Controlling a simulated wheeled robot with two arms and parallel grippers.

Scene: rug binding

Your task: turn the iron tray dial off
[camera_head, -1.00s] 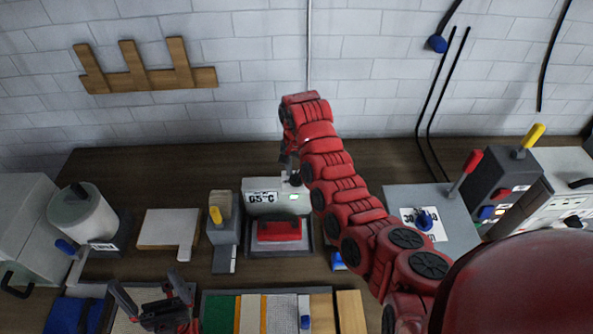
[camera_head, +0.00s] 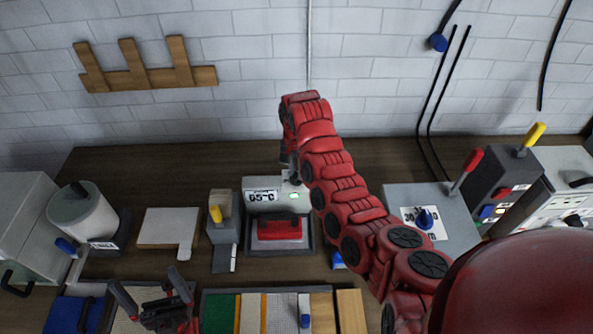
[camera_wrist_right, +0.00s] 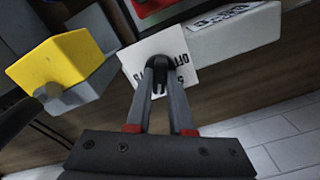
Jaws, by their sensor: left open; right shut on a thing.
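The iron tray (camera_head: 308,241) stands mid-bench with a red iron (camera_head: 279,228) resting on it. Its light-grey control box (camera_head: 262,209) behind carries a temperature label and a small lit light. In the right wrist view, the black dial (camera_wrist_right: 160,66) sits on a white plate (camera_wrist_right: 183,55) with partly covered lettering, "OFF" among it. My right gripper (camera_wrist_right: 160,85) is shut on this dial, with its fingers on either side. In the head view, my right arm and hand largely hide the dial. My left gripper (camera_head: 150,290) is open and empty at the front left.
A white roll (camera_head: 82,216) stands far left. The back of the bench is clear.

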